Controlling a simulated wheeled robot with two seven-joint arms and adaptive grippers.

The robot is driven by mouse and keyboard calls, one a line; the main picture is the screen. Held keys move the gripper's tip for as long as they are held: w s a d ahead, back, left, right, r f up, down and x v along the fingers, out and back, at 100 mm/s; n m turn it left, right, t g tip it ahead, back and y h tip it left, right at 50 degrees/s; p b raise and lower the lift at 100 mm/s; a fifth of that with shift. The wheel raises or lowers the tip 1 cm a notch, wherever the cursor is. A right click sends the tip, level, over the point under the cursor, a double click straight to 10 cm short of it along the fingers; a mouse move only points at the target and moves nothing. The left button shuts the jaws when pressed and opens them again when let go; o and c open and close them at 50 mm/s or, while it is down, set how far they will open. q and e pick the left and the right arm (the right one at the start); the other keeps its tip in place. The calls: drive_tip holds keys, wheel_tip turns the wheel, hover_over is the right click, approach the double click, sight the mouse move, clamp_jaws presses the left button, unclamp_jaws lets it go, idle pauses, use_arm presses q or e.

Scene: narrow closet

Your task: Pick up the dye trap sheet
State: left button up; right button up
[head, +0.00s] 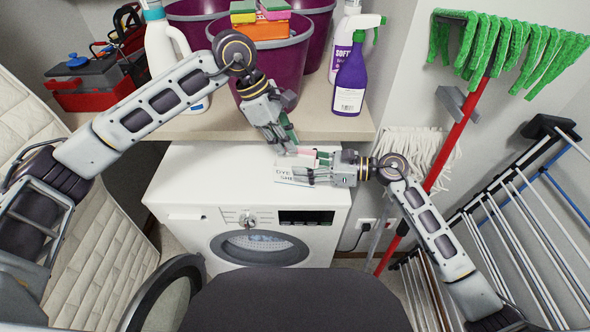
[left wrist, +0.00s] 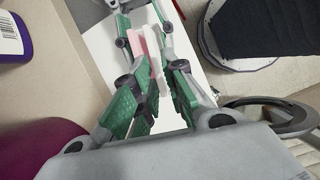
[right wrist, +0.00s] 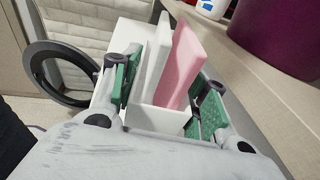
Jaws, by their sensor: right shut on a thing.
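A small white box printed "DYE" (head: 284,174) is held above the washing machine by my right gripper (head: 305,174), which is shut on its sides. In the right wrist view the open-topped box (right wrist: 158,119) is between my right gripper's green finger pads (right wrist: 165,95). A pink sheet (right wrist: 184,68) and a white sheet (right wrist: 157,52) stand up out of it. My left gripper (head: 290,144) points down just over the box. In the left wrist view my left gripper (left wrist: 156,82) has its fingers apart, with the pink sheet (left wrist: 141,44) beyond and between them; contact cannot be told.
The washing machine (head: 190,185) has a bare white top below. Behind it a shelf (head: 225,125) bears purple tubs (head: 285,65), a white jug (head: 163,45), a purple spray bottle (head: 349,85) and a red toolbox (head: 95,92). A green mop (head: 470,50) and drying rack (head: 525,220) stand right.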

sight(295, 158)
drive_tip(key=shift+s+a, duration=0.1)
use_arm(q)
drive_tip(key=x, duration=0.5)
drive_tip(key=shift+r, duration=0.1)
drive_tip(key=shift+f, duration=0.2)
idle(0.9)
clamp_jaws()
drive_tip(key=shift+r, duration=0.15)
